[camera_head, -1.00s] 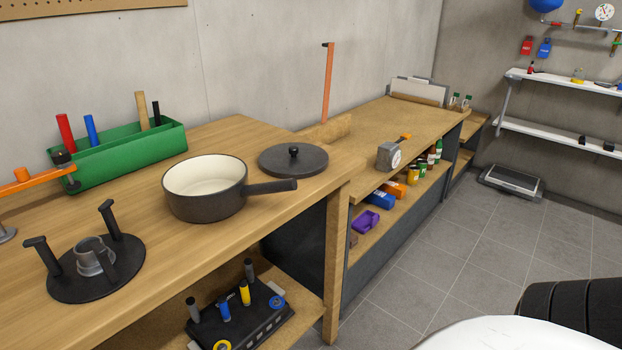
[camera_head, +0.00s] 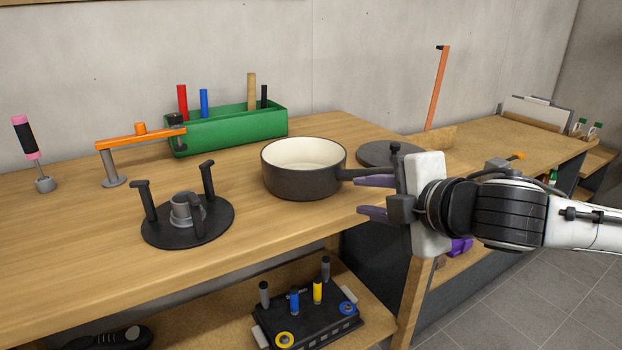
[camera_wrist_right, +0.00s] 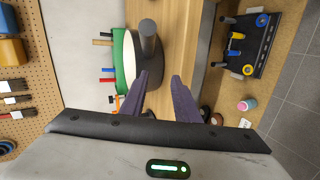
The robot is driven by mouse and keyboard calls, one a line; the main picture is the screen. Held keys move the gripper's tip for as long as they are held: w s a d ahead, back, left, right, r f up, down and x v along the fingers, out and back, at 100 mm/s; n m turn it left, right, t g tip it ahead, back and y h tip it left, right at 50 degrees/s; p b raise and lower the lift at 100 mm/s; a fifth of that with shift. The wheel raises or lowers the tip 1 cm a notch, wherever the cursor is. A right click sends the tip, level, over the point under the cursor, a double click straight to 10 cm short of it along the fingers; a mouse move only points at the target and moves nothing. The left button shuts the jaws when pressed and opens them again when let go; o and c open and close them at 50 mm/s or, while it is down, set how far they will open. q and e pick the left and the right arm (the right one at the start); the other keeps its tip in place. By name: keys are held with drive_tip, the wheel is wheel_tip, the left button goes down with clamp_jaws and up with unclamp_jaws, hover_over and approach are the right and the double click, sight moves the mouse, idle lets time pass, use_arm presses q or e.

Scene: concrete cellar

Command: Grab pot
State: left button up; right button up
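The dark pot (camera_head: 303,183) with a cream inside stands upright on the wooden workbench. Its handle points right, toward my right gripper (camera_head: 361,197), which partly covers it. The right gripper's purple fingers are spread, pointing left, with nothing seen between them. In the right wrist view, the pot (camera_wrist_right: 129,62) and its dark handle (camera_wrist_right: 149,38) lie ahead, nearer the left finger of my right gripper (camera_wrist_right: 160,76). Whether a finger touches the handle cannot be told. My left gripper is not in view.
A black lid (camera_head: 372,153) lies right of the pot, partly behind my gripper. A green tool box (camera_head: 230,132) stands behind, and a round black stand (camera_head: 160,232) is at front left. Below is a shelf with a black tool holder (camera_head: 318,326). Bench front is clear.

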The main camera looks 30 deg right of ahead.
sight(364, 171)
drive_tip(key=shift+h, duration=0.4)
drive_tip(key=w+d, duration=0.1)
drive_tip(key=w, duration=0.1)
drive_tip(key=w+d+r, duration=0.1)
drive_tip(key=w+d, duration=0.1)
drive_tip(key=shift+w, duration=0.1)
drive_tip(key=x, duration=0.3)
drive_tip(key=b+x, duration=0.1)
drive_tip(key=x, duration=0.1)
drive_tip(key=shift+w+d+f, duration=0.15)
drive_tip(key=shift+w+d, duration=0.05)
drive_tip(key=shift+d, duration=0.15)
clamp_jaws()
idle(0.7)
drive_tip(key=shift+w+r+t, duration=0.1)
drive_tip(key=shift+r+t, duration=0.2)
drive_tip(key=shift+r, duration=0.15)
